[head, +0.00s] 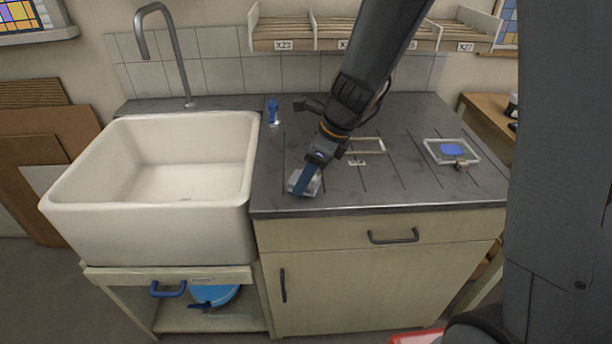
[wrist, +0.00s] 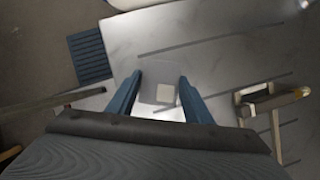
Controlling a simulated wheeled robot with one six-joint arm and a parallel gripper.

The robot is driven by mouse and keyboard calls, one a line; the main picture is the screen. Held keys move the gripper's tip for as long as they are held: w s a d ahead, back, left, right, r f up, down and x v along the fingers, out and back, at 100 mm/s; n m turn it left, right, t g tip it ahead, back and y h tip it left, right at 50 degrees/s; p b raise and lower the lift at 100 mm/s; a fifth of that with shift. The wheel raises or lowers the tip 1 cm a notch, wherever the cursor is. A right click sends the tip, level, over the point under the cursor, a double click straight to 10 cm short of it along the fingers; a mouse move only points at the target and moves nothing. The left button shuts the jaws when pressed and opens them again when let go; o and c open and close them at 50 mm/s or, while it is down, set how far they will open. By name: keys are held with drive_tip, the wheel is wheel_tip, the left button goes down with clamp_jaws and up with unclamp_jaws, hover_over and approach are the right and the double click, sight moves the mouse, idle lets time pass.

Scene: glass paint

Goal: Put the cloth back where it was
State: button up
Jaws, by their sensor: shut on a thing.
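My gripper (head: 304,188) is low over the front left of the dark worktop, beside the sink. It is shut on a small pale grey, partly see-through piece (head: 310,182). In the wrist view the two blue fingers (wrist: 160,80) stand apart with this piece (wrist: 150,94) between them; it bears a cream square. I cannot tell whether this piece touches the worktop. No thing in view is plainly a cloth, and I cannot tell whether the held piece is one. A blue patch (head: 451,149) lies in a pale-edged glass frame (head: 431,158) at the right.
A white sink (head: 150,238) is at the left. A small blue bottle (head: 272,110) stands behind my gripper. A wooden frame (head: 381,146) lies mid-worktop (head: 410,112). A labelled shelf (head: 283,45) hangs above. The front right of the worktop is clear.

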drive_tip(key=o, duration=1)
drive_tip(key=shift+f, duration=0.1)
drive_tip(key=v, duration=1.1)
drive_tip(key=shift+s+d+f+n+g+h, duration=0.15)
drive_tip(key=shift+s+d+f+n+h, duration=0.5)
drive_tip(key=shift+s+d+f+n, duration=2.15)
drive_tip(key=shift+s+d+r+n+g+h, duration=0.15)
drive_tip(key=shift+s+d+n+h, duration=1)
drive_tip(key=shift+n, duration=3.7)
drive_tip(key=shift+s+d+f+n+g+h, duration=0.15)
drive_tip(key=shift+s+d+f+n, duration=1.2)
drive_tip(key=shift+s+n, duration=1.9)
drive_tip(key=shift+w+n, duration=0.5)
drive_tip(key=shift+w, duration=0.1)
